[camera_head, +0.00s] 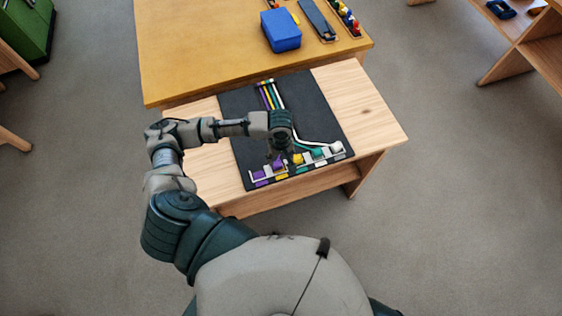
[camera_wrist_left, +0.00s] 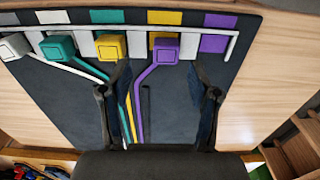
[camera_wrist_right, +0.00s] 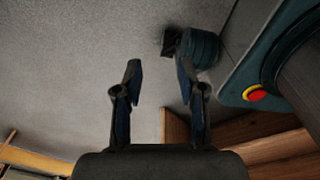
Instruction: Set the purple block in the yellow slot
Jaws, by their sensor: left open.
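The purple block (camera_head: 278,163) stands in the row along the front of the dark mat (camera_head: 238,110). In the left wrist view the purple block (camera_wrist_left: 166,51) lines up with the yellow slot marking (camera_wrist_left: 164,18) and partly covers it; I cannot tell whether it is fully seated. My left gripper (camera_head: 282,150) is open and empty above the mat, close to the purple block; its fingertips (camera_wrist_left: 163,75) are apart on either side of the block's column. My right gripper (camera_wrist_right: 158,68) is open and empty over the floor.
Yellow (camera_wrist_left: 111,47), teal (camera_wrist_left: 59,49) and white (camera_wrist_left: 14,46) blocks stand in the same row. A purple marking (camera_wrist_left: 220,20) is at the end. A blue box (camera_head: 281,31) sits on the yellow table (camera_head: 200,50) behind. Bare wood flanks the mat.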

